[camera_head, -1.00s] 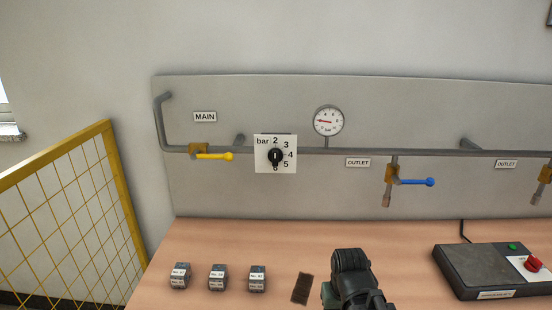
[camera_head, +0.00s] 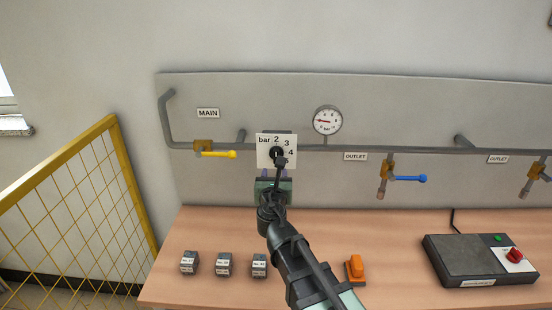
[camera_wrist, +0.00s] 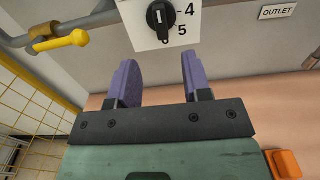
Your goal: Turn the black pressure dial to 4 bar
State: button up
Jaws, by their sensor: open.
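The black pressure dial (camera_head: 276,153) sits on a white square scale plate (camera_head: 262,141) on the grey wall panel. It also shows at the top of the wrist view (camera_wrist: 160,17), with its white mark roughly upright and the 4 and 5 to its right. In the head view my gripper (camera_head: 274,178) is just below the dial and hides the lower part of the scale. In the wrist view the two purple fingers (camera_wrist: 158,78) are apart with nothing between them, pointing towards the dial. No contact with the dial shows.
A yellow valve handle (camera_head: 218,154) is left of the dial, a blue one (camera_head: 408,178) to the right. A round gauge (camera_head: 327,121) is above the pipe. Several small blocks (camera_head: 224,264), an orange object (camera_head: 355,268) and a dark control box (camera_head: 478,260) are on the table.

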aim_at(276, 157)
jog(key=w, duration=1)
jog(key=shift+d, duration=0.2)
jog(key=shift+s, duration=0.1)
jog(key=shift+c, duration=0.4)
grip_shut()
